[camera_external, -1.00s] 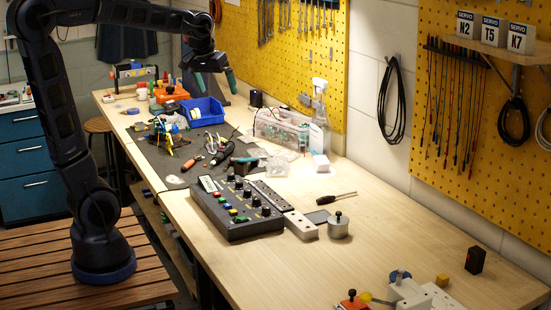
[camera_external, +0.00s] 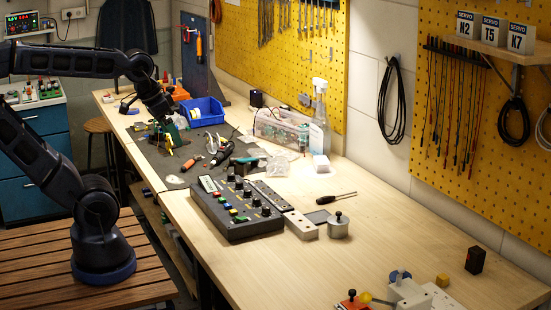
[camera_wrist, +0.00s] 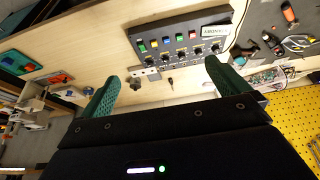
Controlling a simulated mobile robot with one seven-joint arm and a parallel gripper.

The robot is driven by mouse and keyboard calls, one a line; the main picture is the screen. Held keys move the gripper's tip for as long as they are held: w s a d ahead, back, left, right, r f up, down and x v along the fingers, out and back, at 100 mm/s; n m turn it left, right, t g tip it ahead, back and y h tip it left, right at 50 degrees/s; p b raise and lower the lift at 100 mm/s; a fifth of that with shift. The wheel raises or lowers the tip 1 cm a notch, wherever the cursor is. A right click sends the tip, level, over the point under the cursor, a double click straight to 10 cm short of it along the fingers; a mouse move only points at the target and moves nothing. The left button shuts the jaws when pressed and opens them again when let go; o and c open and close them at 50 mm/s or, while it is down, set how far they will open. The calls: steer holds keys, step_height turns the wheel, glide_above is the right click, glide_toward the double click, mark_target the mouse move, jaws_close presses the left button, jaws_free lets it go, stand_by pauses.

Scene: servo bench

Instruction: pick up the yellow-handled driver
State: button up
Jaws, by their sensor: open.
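In the external view my gripper (camera_external: 172,132) points down over a cluster of small tools on the dark mat (camera_external: 228,176). Its green fingers overlap that cluster in the picture; I cannot tell if they touch anything. No yellow-handled driver is clear in that view.
A dark control box (camera_external: 238,208) with knobs stands in front of the mat. A blue bin (camera_external: 205,108) stands behind the tools. Orange-and-black tools (camera_external: 220,154) lie on the mat. A dark-handled screwdriver (camera_external: 336,197) lies on bare wood, with free room to the right.

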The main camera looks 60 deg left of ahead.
steer(key=c, duration=1.6)
